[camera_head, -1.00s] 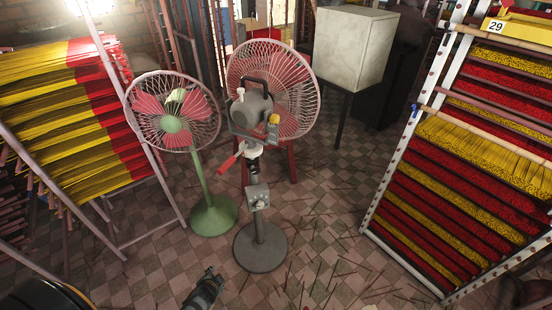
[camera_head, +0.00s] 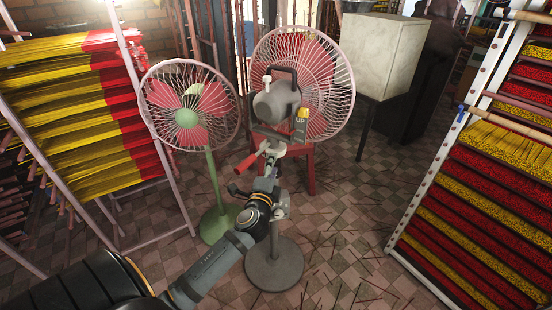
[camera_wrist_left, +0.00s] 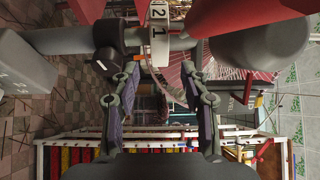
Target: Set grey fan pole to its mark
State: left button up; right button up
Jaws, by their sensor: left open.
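The grey fan (camera_head: 277,100) stands in the middle of the head view on a grey pole with a round grey base (camera_head: 274,264). A red handle (camera_head: 250,163) and a yellow "UP" tag (camera_head: 301,120) are on its upper part. My left gripper (camera_head: 272,174) is at the pole, just below the head, and hides part of it. In the left wrist view my left gripper (camera_wrist_left: 160,100) is open, its fingers apart with nothing clearly between them. A white plate with numbers 2 and 1 (camera_wrist_left: 159,30) and a black part (camera_wrist_left: 134,39) are beyond the fingertips. My right gripper is out of view.
A green-stand fan (camera_head: 188,112) is close on the left. A red stool (camera_head: 308,165) is behind the pole. Incense racks stand left (camera_head: 88,125) and right (camera_head: 478,190). A pale box on a stand (camera_head: 380,55) is behind right. Sticks litter the tiled floor.

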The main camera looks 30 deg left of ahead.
aim_at(273, 148)
pick_arm(q)
jog(key=x, duration=0.4)
jog(key=shift+w, duration=0.3)
grip_shut()
